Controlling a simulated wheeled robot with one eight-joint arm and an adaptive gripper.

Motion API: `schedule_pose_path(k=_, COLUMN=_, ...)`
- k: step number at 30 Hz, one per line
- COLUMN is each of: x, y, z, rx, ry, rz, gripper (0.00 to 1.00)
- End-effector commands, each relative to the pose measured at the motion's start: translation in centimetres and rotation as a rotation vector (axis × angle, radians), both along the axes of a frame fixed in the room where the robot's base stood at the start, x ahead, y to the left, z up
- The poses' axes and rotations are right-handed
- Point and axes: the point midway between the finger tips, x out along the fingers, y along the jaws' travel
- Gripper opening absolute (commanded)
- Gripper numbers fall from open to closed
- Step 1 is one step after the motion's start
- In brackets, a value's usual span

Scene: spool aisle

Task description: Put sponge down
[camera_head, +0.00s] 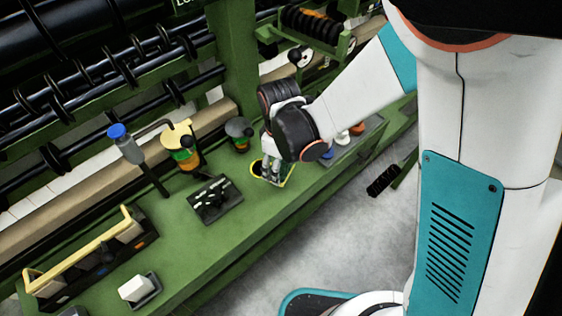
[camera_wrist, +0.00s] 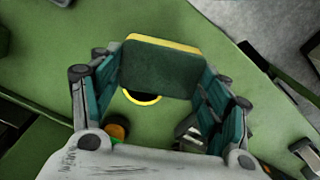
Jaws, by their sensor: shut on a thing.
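The sponge (camera_wrist: 160,68) is a flat block with a dark green face and a thin yellow layer along its far edge. In the wrist view it spans the space between the two fingers of my gripper (camera_wrist: 160,75), which is shut on it. In the head view my gripper (camera_head: 271,174) points down over the right part of the green bench (camera_head: 240,222). The sponge is mostly hidden there behind the fingers. The gap between the sponge and the bench is hard to judge.
A yellow ring with a dark centre (camera_wrist: 142,98) lies below the sponge. A dark tray with small parts (camera_head: 212,200), a yellow-topped container (camera_head: 178,140) and a white block in a tray (camera_head: 138,288) stand leftward. Machinery lines the back. Bench surface is bare beyond the sponge.

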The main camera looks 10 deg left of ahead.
Motion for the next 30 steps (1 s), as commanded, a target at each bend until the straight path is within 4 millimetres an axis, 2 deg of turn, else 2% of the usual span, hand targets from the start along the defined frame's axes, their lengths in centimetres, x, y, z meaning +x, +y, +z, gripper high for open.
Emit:
schedule_pose_path(k=4, x=0.0, y=0.0, z=-1.0, rx=0.000, ry=0.000, rz=0.000, gripper=0.44)
schedule_pose_path(k=11, x=0.0, y=0.0, z=-4.3, rx=0.000, ry=0.000, rz=0.000, gripper=0.44)
schedule_pose_path(k=23, x=0.0, y=0.0, z=-4.7, rx=0.000, ry=0.000, rz=0.000, gripper=0.44)
schedule_pose_path(k=24, x=0.0, y=0.0, z=-4.8, rx=0.000, ry=0.000, rz=0.000, gripper=0.72)
schedule_pose_path(k=26, x=0.0, y=0.0, z=-4.7, rx=0.000, ry=0.000, rz=0.000, gripper=0.85)
schedule_pose_path(k=27, x=0.0, y=0.0, z=-4.6, rx=0.000, ry=0.000, rz=0.000, gripper=0.90)
schedule_pose_path(k=30, x=0.0, y=0.0, z=-4.6, rx=0.000, ry=0.000, rz=0.000, gripper=0.90)
